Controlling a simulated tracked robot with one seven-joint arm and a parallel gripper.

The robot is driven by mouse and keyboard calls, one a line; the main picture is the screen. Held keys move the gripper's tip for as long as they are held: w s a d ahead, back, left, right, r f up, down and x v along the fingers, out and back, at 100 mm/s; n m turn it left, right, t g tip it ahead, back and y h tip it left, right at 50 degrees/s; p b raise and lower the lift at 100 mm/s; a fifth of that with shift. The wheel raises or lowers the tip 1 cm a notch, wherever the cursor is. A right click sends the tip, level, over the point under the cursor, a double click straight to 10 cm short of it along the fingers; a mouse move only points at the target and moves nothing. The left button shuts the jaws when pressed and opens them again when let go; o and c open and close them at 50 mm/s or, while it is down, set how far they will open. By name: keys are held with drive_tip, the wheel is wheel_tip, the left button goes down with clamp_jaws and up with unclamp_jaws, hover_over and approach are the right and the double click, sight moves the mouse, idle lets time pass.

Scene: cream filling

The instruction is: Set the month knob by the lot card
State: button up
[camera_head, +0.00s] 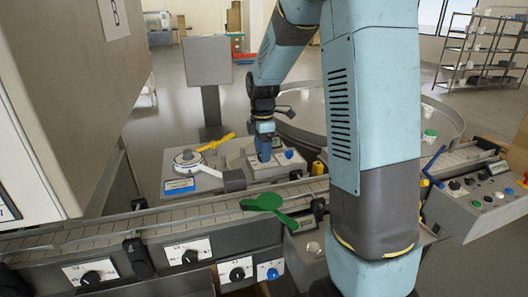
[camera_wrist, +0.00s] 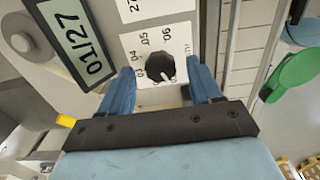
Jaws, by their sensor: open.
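The month knob (camera_wrist: 160,67) is black with a white pointer mark, on a white dial plate (camera_wrist: 184,40) whose visible numbers include 03, 04, 05 and 06. The pointer mark faces the lower part of the wrist picture, away from 05 and 06; its number cannot be read. My gripper (camera_wrist: 164,84) is open, its two blue fingers on either side of the knob; contact cannot be told. In the head view my gripper (camera_head: 264,155) points down over the white panel and hides the knob. I cannot identify the lot card for certain.
A white sheet (camera_head: 114,17) is on the cabinet at upper left. A blue-and-white label (camera_head: 180,186) sits left of the dial panel. A conveyor (camera_head: 150,222) runs in front, with a green paddle-shaped part (camera_head: 264,202).

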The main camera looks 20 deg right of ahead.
drive_tip(key=shift+f, duration=0.5)
drive_tip(key=c, duration=1)
drive_tip(key=shift+d, duration=0.2)
drive_tip(key=shift+c, duration=0.2)
drive_tip(key=shift+a, duration=0.15)
